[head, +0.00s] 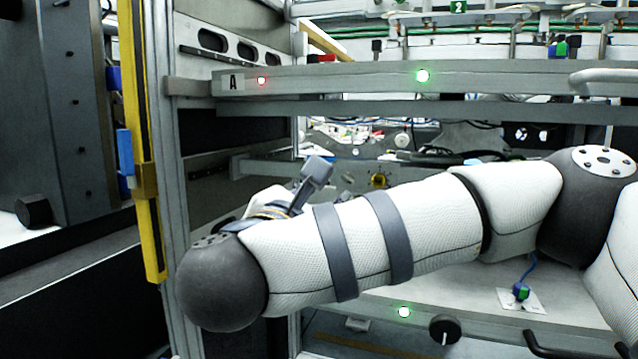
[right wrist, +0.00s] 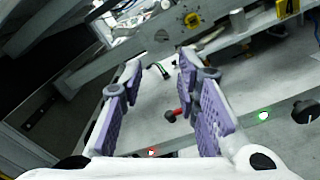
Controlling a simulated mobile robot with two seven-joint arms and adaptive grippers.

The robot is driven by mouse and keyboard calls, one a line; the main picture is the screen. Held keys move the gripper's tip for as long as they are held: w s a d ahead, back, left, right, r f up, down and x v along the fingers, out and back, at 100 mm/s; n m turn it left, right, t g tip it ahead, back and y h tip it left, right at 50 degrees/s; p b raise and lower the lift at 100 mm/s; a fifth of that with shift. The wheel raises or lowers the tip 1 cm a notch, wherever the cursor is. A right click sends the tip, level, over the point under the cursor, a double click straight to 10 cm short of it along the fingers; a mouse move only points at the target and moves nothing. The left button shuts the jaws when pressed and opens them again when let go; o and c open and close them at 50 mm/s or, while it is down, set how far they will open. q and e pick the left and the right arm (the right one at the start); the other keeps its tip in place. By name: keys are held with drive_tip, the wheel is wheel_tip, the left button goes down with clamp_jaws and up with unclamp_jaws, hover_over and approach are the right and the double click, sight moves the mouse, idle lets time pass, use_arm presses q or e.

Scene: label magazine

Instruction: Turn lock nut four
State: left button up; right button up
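Two black round knobs could be lock nuts; I see no number on either. In the head view a black knob (head: 445,328) is on the lower front rail. In the right wrist view a black knob (right wrist: 304,111) is beside a green light. My right gripper (right wrist: 160,66) is open and empty, its two purple pads apart above the pale shelf surface. A red-ended dark piece (right wrist: 172,115) shows between the pads, apart from them. In the head view my right gripper (head: 315,175) is mostly hidden behind my arm. My left gripper is out of view.
An upper rail (head: 340,80) with label A crosses above my arm. A yellow upright post (head: 142,130) stands at the left. A yellow dial (head: 380,180) is at the back, and a blue-green connector (head: 521,292) lies on the shelf.

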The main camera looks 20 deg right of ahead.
sight(349, 176)
drive_tip(key=x, duration=0.4)
drive_tip(key=p+x, duration=0.1)
drive_tip(key=x, duration=0.7)
drive_tip(key=shift+s+d+r, duration=0.1)
drive_tip(key=shift+d+r, duration=0.2)
drive_tip(key=shift+c, duration=0.6)
clamp_jaws()
